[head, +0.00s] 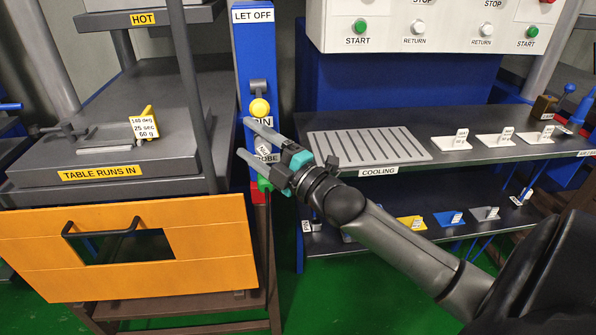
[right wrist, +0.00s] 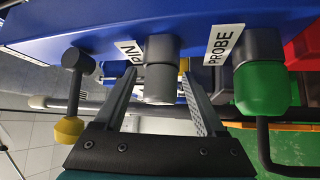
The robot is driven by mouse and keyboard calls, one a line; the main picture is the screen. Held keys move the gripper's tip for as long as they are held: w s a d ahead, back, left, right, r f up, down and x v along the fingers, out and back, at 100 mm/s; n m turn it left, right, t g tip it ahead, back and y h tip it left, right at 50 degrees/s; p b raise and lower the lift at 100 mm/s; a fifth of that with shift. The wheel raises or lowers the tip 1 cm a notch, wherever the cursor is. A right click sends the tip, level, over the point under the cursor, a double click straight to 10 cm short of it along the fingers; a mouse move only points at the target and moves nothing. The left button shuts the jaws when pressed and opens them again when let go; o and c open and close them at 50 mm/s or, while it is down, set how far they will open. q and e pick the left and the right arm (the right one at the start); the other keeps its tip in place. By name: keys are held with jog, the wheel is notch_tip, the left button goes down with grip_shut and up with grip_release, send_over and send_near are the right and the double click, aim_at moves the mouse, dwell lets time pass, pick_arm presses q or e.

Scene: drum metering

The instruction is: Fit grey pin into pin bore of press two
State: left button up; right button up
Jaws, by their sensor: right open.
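The grey pin (right wrist: 160,82) is a short cylinder in a darker holder under the PIN label (right wrist: 128,50) on the blue column, in the right wrist view. My right gripper (right wrist: 157,72) is open, with one finger on each side of the pin; I cannot tell whether they touch it. In the head view the right gripper (head: 244,139) reaches leftward to the blue column (head: 256,60), and the pin cannot be made out there. I cannot make out a pin bore. My left gripper is not in view.
The green probe (right wrist: 262,88) hangs close beside the right gripper. A lever with a yellow knob (head: 260,107) is just above it. An orange guard (head: 210,235) stands at lower left. A grooved cooling plate (head: 365,145) lies on the shelf to the right.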

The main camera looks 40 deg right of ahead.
jog(key=shift+s+f, duration=0.15)
jog(key=shift+s, duration=0.15)
pick_arm(q)
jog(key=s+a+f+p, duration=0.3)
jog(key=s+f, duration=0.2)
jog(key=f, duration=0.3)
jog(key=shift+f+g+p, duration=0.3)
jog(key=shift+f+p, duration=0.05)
jog(key=shift+p, duration=0.05)
pick_arm(e)
jog(key=v, duration=1.4)
jog(key=shift+s, duration=0.3)
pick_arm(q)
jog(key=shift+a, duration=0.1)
pick_arm(e)
jog(key=shift+d, duration=0.15)
